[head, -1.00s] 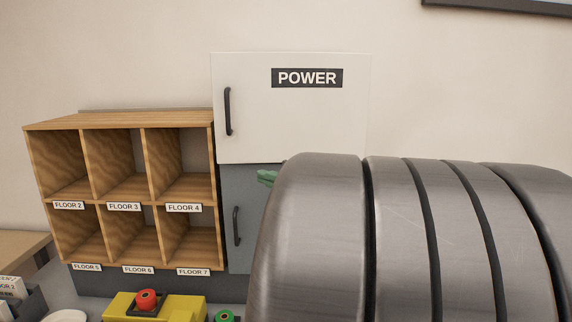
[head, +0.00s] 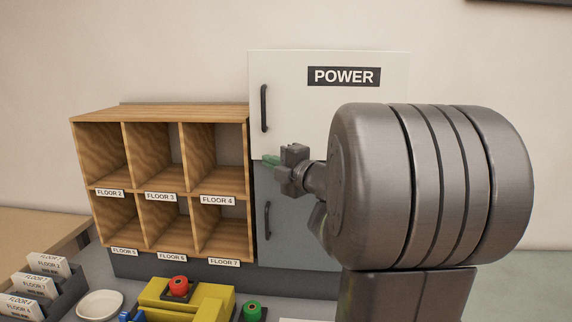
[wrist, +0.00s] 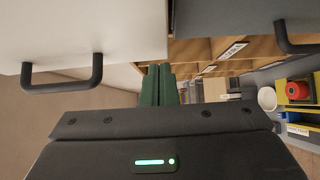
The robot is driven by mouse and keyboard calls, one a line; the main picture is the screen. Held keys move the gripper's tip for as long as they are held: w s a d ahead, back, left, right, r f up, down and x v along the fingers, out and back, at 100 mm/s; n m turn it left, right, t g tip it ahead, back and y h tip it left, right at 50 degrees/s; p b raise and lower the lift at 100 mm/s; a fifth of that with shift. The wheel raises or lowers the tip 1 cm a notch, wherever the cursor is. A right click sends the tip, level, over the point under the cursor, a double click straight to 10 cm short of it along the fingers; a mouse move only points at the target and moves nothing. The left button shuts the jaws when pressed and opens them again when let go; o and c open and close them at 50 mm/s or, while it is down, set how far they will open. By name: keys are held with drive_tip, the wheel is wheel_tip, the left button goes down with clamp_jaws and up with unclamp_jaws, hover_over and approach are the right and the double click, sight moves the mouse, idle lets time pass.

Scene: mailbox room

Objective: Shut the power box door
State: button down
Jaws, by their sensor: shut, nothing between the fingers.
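The white power box door (head: 290,72) is upright on the wall, with a black POWER label (head: 343,76) and a black bar handle (head: 264,108) at its left edge. I cannot tell whether it stands slightly ajar. In the wrist view the white door (wrist: 60,30) fills the upper left, with its handle (wrist: 62,75) below. My gripper (head: 268,160) is in front of the lower left part of the door, its green fingers pointing left. The wrist view shows the fingers (wrist: 160,85) together and empty, by the door's edge. My arm hides the door's lower right.
A grey door (head: 290,240) with a black handle (head: 267,220) is below the white one. A wooden shelf (head: 158,113) stands close on the left. Below are a yellow box (head: 215,295) with a red button (head: 179,282), a green-topped button (head: 252,309) and a white bowl (head: 100,304).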

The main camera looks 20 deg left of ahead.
sight(272, 154)
drive_tip(key=shift+w+a, duration=0.25)
drive_tip(key=shift+w, duration=0.45)
drive_tip(key=shift+w+a, duration=0.3)
drive_tip(key=shift+w, duration=0.4)
drive_tip(key=shift+w+a, duration=0.25)
drive_tip(key=shift+w, duration=0.45)
drive_tip(key=shift+d+r, duration=0.1)
drive_tip(key=shift+r, duration=0.1)
drive_tip(key=shift+s, duration=0.15)
